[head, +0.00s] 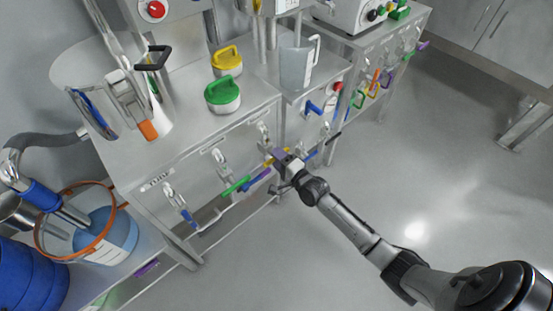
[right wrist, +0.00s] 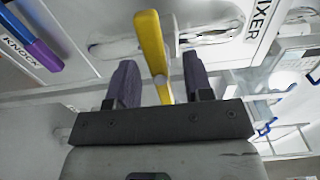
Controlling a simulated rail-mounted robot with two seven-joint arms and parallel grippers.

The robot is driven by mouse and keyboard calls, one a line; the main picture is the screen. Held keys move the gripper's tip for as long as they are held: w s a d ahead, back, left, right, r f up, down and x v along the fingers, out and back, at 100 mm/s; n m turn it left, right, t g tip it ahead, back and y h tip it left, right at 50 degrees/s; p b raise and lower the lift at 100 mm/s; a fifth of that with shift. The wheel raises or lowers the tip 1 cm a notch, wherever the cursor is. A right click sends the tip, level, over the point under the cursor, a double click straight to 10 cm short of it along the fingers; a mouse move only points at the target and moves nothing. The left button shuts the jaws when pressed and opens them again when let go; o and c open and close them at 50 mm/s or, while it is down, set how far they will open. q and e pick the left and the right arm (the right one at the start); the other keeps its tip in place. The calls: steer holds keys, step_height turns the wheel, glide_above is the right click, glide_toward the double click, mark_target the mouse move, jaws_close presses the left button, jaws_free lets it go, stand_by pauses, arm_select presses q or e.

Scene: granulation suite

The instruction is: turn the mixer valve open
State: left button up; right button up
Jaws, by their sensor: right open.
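The mixer valve has a yellow lever handle (right wrist: 151,45), beside a label reading "MIXER" (right wrist: 262,20) on the light panel. In the right wrist view my right gripper (right wrist: 160,80) is open, with one dark finger on each side of the yellow handle and gaps showing between them. In the head view the right gripper (head: 279,157) is at the front of the bench, by the valve row; a bit of the yellow handle (head: 267,154) shows there, and the gripper hides part of the valve. My left gripper is not in view.
A rail runs below the valves. Yellow (head: 227,60) and green (head: 222,95) lidded pots stand on the bench. The floor at right is clear.

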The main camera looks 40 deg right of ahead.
steer(key=shift+w, duration=0.45)
steer(key=shift+c, duration=0.2)
jaws_close()
